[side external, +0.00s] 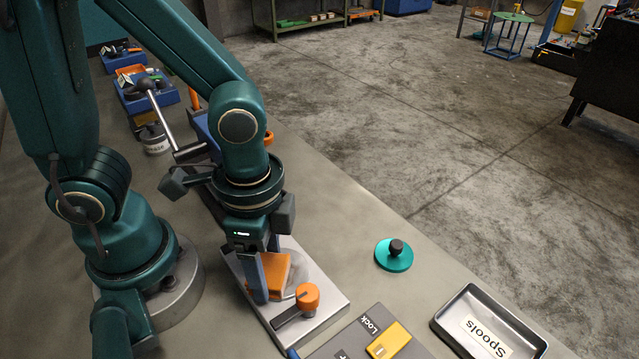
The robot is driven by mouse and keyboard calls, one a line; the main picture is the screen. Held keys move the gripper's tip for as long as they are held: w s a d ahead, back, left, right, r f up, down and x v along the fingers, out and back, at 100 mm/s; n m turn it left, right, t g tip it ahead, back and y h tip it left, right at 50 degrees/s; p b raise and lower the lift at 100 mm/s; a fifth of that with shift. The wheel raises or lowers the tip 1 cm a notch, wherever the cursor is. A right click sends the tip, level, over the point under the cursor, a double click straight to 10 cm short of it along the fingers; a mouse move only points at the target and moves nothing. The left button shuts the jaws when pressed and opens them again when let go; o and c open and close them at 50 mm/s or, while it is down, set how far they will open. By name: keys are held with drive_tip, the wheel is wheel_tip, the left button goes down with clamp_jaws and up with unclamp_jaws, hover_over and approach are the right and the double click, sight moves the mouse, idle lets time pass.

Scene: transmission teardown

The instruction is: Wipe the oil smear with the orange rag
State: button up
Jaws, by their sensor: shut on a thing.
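My gripper (263,294) points down over the pale metal plate (327,288) and is shut on the orange rag (278,268). The rag is at plate level beside the fingers, and it looks to be touching the plate, though its underside is hidden. A faint greyish patch (297,257) on the plate just behind the rag may be the oil smear. The rag and fingers hide part of that area.
An orange knob (307,297) with a dark lever stands on the plate close to my gripper. A teal disc (394,260) with a black knob, a Lock board (357,339) with a yellow piece and a Spools tray (441,325) lie to the right. Bench between them is clear.

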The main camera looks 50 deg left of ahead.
sight(300, 260)
drive_tip(key=shift+s, duration=0.85)
drive_tip(key=shift+w, duration=3.4)
drive_tip(key=shift+s, duration=3.5)
drive_tip(key=shift+a+r, duration=0.1)
drive_tip(key=shift+r, duration=4)
